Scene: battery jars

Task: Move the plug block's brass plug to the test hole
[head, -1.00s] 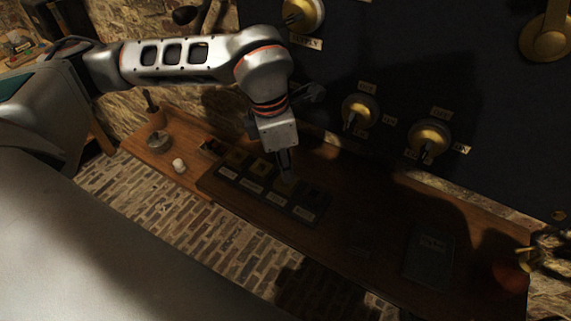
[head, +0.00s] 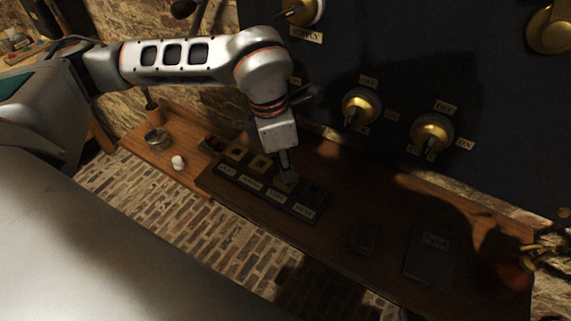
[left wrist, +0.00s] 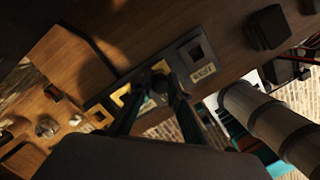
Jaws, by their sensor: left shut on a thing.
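The plug block (head: 240,180) is a long dark block on the wooden shelf, with a row of square brass-edged sockets and small pale labels. My left gripper (head: 287,176) points down at the third socket from the left in the head view. In the left wrist view its fingers (left wrist: 155,92) are closed around a small dark, rounded thing (left wrist: 160,67), likely the plug's top. The fingers hide most of the plug, and I cannot tell how deep it sits. The end socket (left wrist: 194,53) beside it looks empty and dark.
A dark panel with brass switches (head: 432,135) rises behind the shelf. A small white pot (head: 178,162) and a round metal dish (head: 157,138) stand left of the block. A dark book (head: 428,257) lies to the right. Between block and book stands a small dark box (head: 364,236).

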